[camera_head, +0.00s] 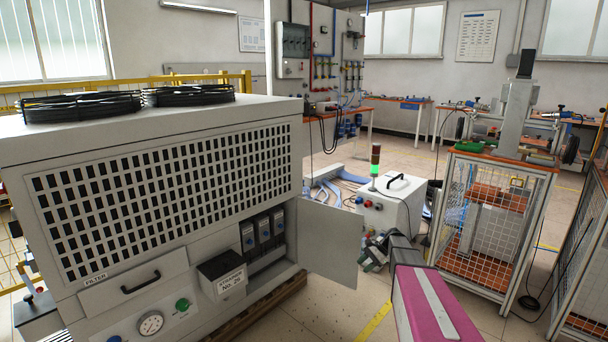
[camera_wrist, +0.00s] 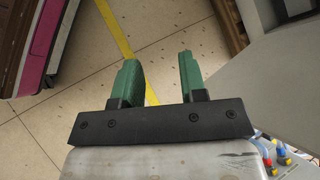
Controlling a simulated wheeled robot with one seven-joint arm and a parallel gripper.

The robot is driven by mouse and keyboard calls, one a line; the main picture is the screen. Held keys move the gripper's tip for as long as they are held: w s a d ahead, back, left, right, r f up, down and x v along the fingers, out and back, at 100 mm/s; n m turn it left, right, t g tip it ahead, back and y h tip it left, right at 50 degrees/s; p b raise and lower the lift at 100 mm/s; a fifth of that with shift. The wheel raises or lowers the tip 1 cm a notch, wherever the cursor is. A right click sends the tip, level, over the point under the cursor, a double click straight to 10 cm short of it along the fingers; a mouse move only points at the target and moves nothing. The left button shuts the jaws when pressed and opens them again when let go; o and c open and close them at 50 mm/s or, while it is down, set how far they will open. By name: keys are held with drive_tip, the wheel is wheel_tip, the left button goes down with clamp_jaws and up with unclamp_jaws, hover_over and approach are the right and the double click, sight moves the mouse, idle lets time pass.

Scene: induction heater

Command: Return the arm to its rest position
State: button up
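My gripper (camera_wrist: 158,80) shows in the wrist view with its two green fingers spread apart and nothing between them. Tiled floor with a yellow line lies beyond the fingers. In the head view my gripper (camera_head: 374,250) hangs near the edge of the open cabinet door (camera_head: 332,243), in front of the white box. The head view does not show whether the two touch. My magenta and grey arm link reaches in from the bottom right.
A large grey cabinet (camera_head: 215,120) with a filter grille fills the left. Its open compartment holds several breakers (camera_head: 262,232). A white box with a green-lit lamp (camera_head: 375,170) stands behind my gripper. A mesh-sided cart (camera_head: 490,235) stands right. Bare floor lies between.

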drive_tip(key=s+a+r+n+h, duration=0.2)
drive_tip(key=s+n+h, duration=0.1)
drive_tip(key=s, duration=0.6)
drive_tip(key=s+a+r+n+t+h, duration=0.1)
drive_tip(key=s+a+r+n+h, duration=0.1)
drive_tip(key=s, duration=0.6)
drive_tip(key=s+a+r+n+t+h, duration=0.1)
drive_tip(key=s+a+r+n+h, duration=0.2)
drive_tip(key=s+n, duration=0.3)
drive_tip(key=s+h, duration=0.1)
drive_tip(key=s, duration=0.2)
drive_tip(key=shift+s+a, duration=0.2)
drive_tip(key=shift+s, duration=0.1)
